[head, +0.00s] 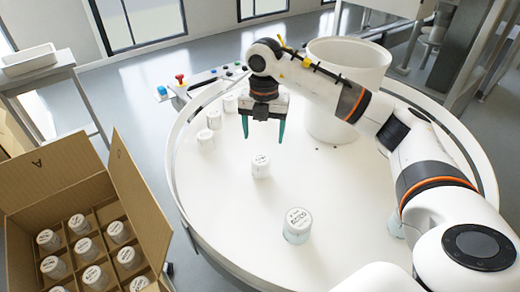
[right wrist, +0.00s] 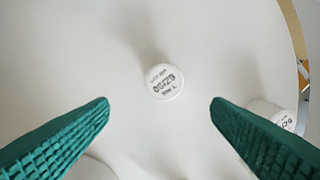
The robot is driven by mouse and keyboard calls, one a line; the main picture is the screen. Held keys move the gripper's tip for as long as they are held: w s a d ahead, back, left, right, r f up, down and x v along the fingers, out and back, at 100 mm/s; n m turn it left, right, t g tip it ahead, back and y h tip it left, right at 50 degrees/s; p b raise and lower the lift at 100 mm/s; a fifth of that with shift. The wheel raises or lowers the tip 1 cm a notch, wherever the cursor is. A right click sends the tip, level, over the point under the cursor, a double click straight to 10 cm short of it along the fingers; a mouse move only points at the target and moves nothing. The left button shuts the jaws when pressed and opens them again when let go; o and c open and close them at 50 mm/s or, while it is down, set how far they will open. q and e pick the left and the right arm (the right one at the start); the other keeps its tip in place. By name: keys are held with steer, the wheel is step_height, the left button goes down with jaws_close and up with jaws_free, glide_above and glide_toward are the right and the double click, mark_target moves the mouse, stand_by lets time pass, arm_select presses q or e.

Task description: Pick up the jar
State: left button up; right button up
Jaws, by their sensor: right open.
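A white-lidded jar (head: 260,167) stands upright on the round white table (head: 225,215), just below my right gripper (head: 263,139). The gripper is open, its green fingers pointing down, with nothing between them. In the right wrist view a jar (right wrist: 164,82) shows its printed lid, centred sideways between the spread green fingertips (right wrist: 160,100) and apart from both. A second jar (right wrist: 272,116) is partly hidden behind the right finger. A larger-looking jar (head: 297,225) stands nearer on the table. My left gripper is not in view.
Several jars (head: 205,140) stand along the table's left rim. A large white cylinder (head: 345,70) stands behind. An open cardboard box (head: 145,190) with dividers holds several jars at the lower left. A metal rail edges the table. Bare tabletop surrounds the jar below the gripper.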

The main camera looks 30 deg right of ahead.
mark_target(261, 158)
steer(key=f, duration=0.2)
steer(key=f+p, duration=0.1)
steer(key=f, duration=0.2)
steer(key=shift+s+a+f, duration=0.25)
steer(key=shift+s+f, duration=0.05)
steer(key=shift+s, duration=0.1)
steer(key=shift+w+f+p, duration=0.1)
steer(key=shift+f+p, duration=0.25)
steer(key=f+p, duration=0.1)
steer(key=f, duration=0.3)
steer(key=shift+w+a+f+p, duration=0.1)
steer(key=shift+w+a+p, duration=0.1)
steer(key=shift+p, duration=0.2)
steer(key=shift+f, duration=0.3)
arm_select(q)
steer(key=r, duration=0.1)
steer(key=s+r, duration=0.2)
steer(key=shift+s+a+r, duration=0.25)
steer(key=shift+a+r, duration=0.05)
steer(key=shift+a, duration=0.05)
arm_select(e)
steer(key=shift+d+f, duration=0.1)
steer(key=shift+c, duration=0.3)
steer(key=c, duration=1)
